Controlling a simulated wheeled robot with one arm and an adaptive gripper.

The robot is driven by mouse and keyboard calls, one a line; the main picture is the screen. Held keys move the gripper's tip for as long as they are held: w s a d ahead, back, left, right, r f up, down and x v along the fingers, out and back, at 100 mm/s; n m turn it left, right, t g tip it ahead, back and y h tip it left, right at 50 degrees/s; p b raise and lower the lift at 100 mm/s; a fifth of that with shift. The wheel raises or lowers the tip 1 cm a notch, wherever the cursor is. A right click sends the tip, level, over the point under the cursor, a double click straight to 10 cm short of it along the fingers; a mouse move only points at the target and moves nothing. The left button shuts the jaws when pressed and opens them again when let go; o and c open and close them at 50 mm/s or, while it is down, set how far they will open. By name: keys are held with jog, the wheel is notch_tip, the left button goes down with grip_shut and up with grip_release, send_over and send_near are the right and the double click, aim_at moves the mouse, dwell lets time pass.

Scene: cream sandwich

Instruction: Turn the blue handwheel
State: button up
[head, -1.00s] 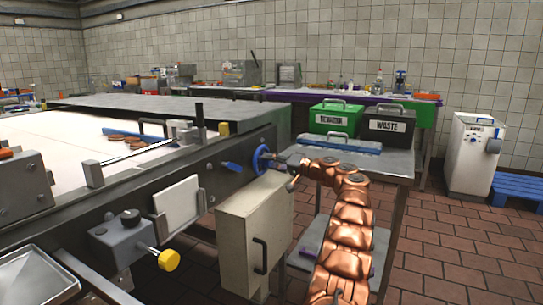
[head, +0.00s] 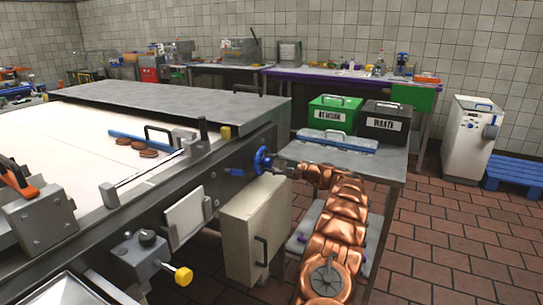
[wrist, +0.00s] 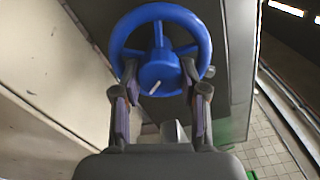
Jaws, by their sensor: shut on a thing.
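The blue handwheel (head: 262,160) is on the side of the conveyor frame, near its right end. It also shows in the wrist view (wrist: 160,22), with its rim, spokes and round hub in sight. My gripper (head: 287,167) reaches it from the right at the end of my copper arm. In the wrist view my gripper (wrist: 160,82) has its two fingers on either side of the wheel's hub, shut on it. The far sides of the fingertips are partly hidden by the hub and rim.
A blue lever (head: 234,172) sits just left of the wheel. A cream cabinet (head: 247,232) hangs below. A metal table (head: 385,163) carrying green and black bins stands close behind my arm. Several brown cookies (head: 146,148) lie on the white belt (head: 80,140).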

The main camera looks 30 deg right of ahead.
jog(key=m+p, duration=0.2)
jog(key=m, duration=0.1)
jog(key=shift+r+m+p, duration=0.15)
jog(key=shift+m+p, duration=0.15)
jog(key=shift+p, duration=0.05)
jog(key=shift+m+p, duration=0.85)
jog(key=shift+m, duration=0.65)
jog(key=shift+f, duration=0.2)
jog(key=o, duration=1.1)
jog(key=shift+o, duration=0.2)
jog(key=shift+s, duration=0.1)
jog(key=v, duration=1.1)
jog(key=shift+s+d, duration=0.25)
jog(key=shift+s, duration=0.1)
jog(key=shift+f, duration=0.1)
